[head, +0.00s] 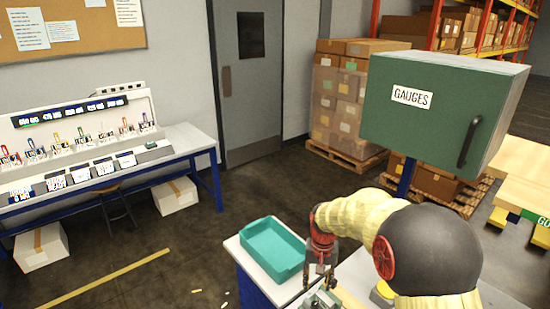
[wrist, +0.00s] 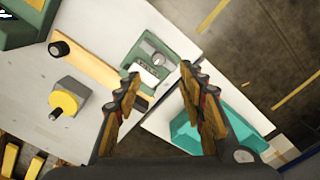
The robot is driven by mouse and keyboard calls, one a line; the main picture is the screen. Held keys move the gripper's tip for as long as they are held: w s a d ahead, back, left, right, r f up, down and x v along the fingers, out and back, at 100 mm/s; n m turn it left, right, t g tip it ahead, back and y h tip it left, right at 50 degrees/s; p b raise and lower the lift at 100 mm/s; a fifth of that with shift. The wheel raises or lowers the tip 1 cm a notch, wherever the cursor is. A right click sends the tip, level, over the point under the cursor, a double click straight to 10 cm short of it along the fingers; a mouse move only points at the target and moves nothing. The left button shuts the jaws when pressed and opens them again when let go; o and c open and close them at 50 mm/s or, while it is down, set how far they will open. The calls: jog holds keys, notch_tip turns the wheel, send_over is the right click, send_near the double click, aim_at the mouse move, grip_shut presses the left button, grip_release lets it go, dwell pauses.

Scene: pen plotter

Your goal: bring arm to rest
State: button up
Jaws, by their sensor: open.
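My gripper (head: 319,275) hangs over the white worktop (head: 355,268), close to the right of the teal tray, in the head view. In the wrist view my gripper (wrist: 158,88) has its two fingers spread, with nothing held between them. My arm is bent, its cream-covered and dark rounded links covering part of the worktop in the head view.
A teal tray (head: 273,252) sits on a white surface. A small green device (wrist: 160,62) with a dial, a wooden bar (wrist: 88,66) and a yellow knob (wrist: 66,103) are on the worktop. A green GAUGES cabinet (head: 435,105) stands behind my arm.

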jog(key=s+d+r+n+t+b, duration=0.1)
jog(key=s+r+t, duration=0.1)
jog(key=s+r, duration=0.8)
jog(key=s+d+r+n+t+b, duration=0.1)
jog(key=s+r+t, duration=0.2)
jog(key=s+r, duration=0.7)
jog(key=shift+s+n+t, duration=0.3)
jog(key=shift+s, duration=4)
